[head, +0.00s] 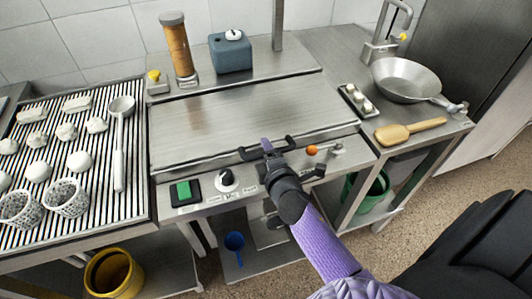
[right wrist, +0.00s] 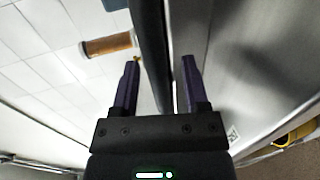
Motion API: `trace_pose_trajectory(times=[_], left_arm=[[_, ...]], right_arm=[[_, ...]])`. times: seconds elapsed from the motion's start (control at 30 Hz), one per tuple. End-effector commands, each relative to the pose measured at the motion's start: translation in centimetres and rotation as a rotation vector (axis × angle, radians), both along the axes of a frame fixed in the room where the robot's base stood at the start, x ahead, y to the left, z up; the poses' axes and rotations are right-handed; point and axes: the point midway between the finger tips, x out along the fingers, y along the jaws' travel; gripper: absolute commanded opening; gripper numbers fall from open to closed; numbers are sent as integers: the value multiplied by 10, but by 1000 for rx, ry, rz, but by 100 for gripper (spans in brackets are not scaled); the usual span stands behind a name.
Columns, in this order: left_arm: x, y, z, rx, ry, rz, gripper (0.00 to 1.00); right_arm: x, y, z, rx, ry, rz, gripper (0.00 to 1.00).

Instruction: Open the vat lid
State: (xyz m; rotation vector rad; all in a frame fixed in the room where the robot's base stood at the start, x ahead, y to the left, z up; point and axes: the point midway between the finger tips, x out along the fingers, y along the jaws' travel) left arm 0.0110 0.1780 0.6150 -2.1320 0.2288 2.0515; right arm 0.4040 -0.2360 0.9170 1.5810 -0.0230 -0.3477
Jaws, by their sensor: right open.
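The vat lid (head: 215,122) is a flat brushed-metal panel in the middle of the counter in the head view. It lies closed, level with its surround. A dark bar handle (head: 249,154) runs along its front edge. My right gripper (head: 268,146) is at the handle, reaching in from the front right. In the right wrist view its two purple fingers (right wrist: 160,65) are apart, with the dark handle bar (right wrist: 151,35) between them. I cannot tell whether either finger touches the bar. My left gripper is not in view.
Below the lid are a green switch (head: 184,191), a knob (head: 226,178) and an orange-tipped lever (head: 313,150). A slatted rack (head: 101,153) with baskets and a ladle is left. A pan (head: 405,80) and a wooden scoop (head: 405,131) are right. A pepper mill (head: 177,46) stands behind.

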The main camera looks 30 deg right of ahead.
Motion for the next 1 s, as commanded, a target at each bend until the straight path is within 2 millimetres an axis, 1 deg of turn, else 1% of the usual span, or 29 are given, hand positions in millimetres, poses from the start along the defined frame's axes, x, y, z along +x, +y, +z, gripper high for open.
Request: trace_pose_trajectory(times=[0.2, 0.27, 0.3, 0.37, 0.4, 0.47, 0.5, 1.0], left_arm=[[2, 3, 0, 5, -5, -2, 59], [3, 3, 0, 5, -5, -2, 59], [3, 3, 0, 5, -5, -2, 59], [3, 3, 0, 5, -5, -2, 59], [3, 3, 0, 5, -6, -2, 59], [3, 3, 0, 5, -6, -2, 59], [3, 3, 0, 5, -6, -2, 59], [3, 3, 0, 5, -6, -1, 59]], right_arm=[[0, 0, 0, 1, 1, 0, 58], [0, 0, 0, 1, 1, 0, 45], [0, 0, 0, 1, 1, 0, 37], [0, 0, 0, 1, 1, 1, 24], [0, 0, 0, 1, 0, 1, 16], [0, 0, 0, 1, 1, 1, 3], [0, 0, 0, 1, 1, 1, 0], [0, 0, 0, 1, 1, 1, 0]])
